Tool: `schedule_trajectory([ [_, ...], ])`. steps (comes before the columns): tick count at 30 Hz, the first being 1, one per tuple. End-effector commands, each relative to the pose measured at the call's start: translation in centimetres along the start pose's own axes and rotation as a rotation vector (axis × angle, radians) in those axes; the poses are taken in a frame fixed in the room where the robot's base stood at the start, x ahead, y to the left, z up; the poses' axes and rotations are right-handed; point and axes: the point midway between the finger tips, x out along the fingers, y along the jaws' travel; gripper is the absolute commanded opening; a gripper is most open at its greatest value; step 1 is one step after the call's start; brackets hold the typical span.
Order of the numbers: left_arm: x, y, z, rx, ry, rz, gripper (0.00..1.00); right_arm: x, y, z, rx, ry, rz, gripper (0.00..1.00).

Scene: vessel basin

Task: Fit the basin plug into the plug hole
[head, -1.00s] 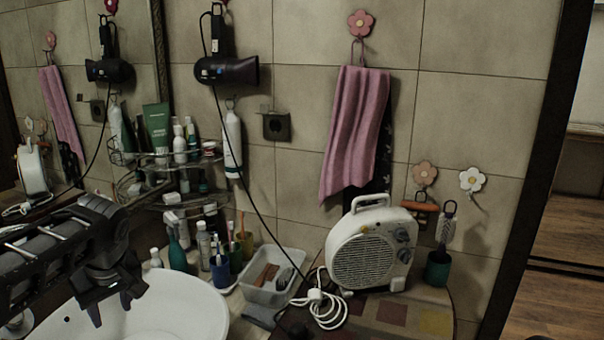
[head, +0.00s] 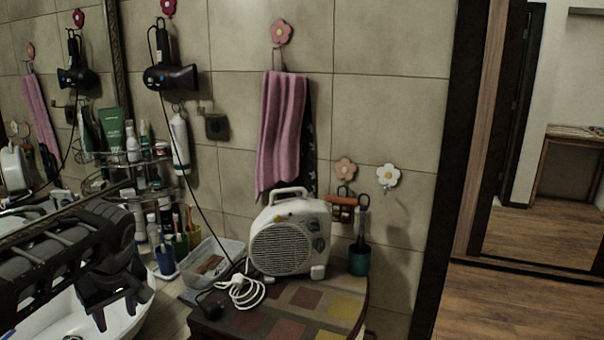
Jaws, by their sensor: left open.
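The white basin (head: 60,312) is at the lower left, cut off by the picture's bottom edge and partly covered by my left arm. My left gripper (head: 120,308) is open over the basin's right side, with its fingers pointing down. I see nothing between its fingers. I cannot make out the basin plug or the plug hole. A small dark spot shows in the basin at the bottom edge, too cut off to identify. My right gripper is out of view.
Right of the basin stand bottles, a blue cup (head: 165,259) and a clear plastic box (head: 212,262). A white fan heater (head: 283,244) with a coiled white cord (head: 242,291) stands on a checkered cabinet top (head: 318,303). Open wooden floor (head: 500,305) lies at the right.

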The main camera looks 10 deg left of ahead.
Motion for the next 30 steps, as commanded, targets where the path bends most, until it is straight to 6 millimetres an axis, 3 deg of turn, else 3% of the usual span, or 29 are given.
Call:
schedule_trajectory([
  [11, 4.7, 3.6, 3.9, 0.128, -0.084, 0.069, 0.44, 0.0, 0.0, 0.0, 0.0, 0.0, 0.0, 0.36],
  [14, 6.5, 4.9, 5.7, 0.177, -0.116, 0.1, 0.44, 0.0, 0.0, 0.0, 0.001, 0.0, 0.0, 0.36],
  [20, 11.2, 8.2, 11.6, 0.303, -0.211, 0.189, 0.44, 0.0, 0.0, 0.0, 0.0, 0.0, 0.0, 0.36],
  [23, 14.1, 10.0, 16.3, 0.382, -0.277, 0.252, 0.44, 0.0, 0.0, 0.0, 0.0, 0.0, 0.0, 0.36],
  [26, 17.6, 11.5, 23.0, 0.469, -0.36, 0.335, 0.44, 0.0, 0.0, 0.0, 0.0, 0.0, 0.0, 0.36],
  [30, 21.8, 11.6, 34.1, 0.567, -0.469, 0.447, 0.44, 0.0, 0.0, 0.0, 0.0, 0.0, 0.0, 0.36],
])
